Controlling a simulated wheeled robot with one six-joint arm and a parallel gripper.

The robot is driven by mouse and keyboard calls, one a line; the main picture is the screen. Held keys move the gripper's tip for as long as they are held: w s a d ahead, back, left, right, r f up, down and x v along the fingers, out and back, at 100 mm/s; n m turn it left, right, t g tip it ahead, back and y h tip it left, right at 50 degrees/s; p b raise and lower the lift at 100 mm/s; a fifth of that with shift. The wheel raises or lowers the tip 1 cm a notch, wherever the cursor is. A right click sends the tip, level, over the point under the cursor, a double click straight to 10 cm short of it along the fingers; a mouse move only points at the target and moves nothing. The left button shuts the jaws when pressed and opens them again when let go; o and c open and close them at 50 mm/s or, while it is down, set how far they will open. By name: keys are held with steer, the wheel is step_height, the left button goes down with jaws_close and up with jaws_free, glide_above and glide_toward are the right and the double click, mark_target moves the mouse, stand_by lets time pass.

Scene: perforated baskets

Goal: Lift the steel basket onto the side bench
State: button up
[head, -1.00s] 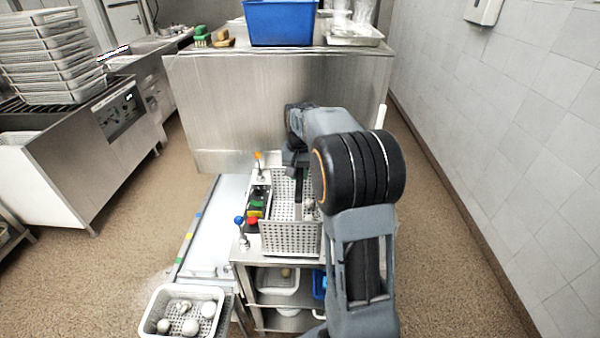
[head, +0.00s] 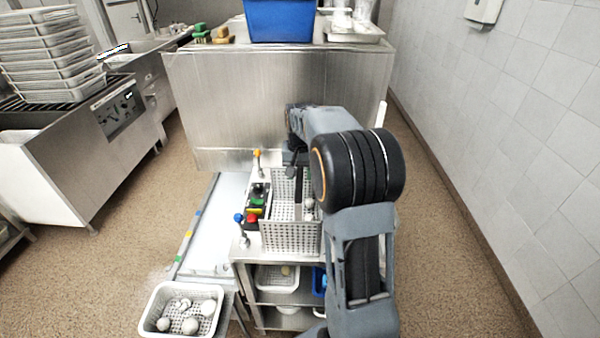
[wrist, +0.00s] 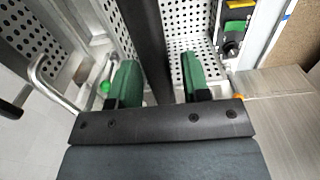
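The steel basket (head: 291,238) is a grey perforated open box standing on a steel stand, partly hidden by my arm in the head view. Some pale items show inside its right side. In the wrist view its perforated wall (wrist: 121,32) and floor (wrist: 190,22) lie below my gripper. My gripper (wrist: 158,80) has two green fingers spread apart. A dark bar (wrist: 148,45) runs between them with a visible gap on both sides; I cannot tell whether it is the basket's handle. Which surface is the side bench is unclear; a low pale surface (head: 212,225) lies left of the stand.
A control box (head: 257,204) with coloured buttons and small knobbed levers (head: 241,229) sit left of the basket. A white crate of round items (head: 163,325) stands front left. A large steel cabinet (head: 270,100) with a blue bin (head: 280,20) blocks the back. A tiled wall is right.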

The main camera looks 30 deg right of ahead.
steer(key=shift+o, duration=0.7)
steer(key=shift+f, duration=0.1)
step_height(320, 180, up, 14)
stand_by(0.5)
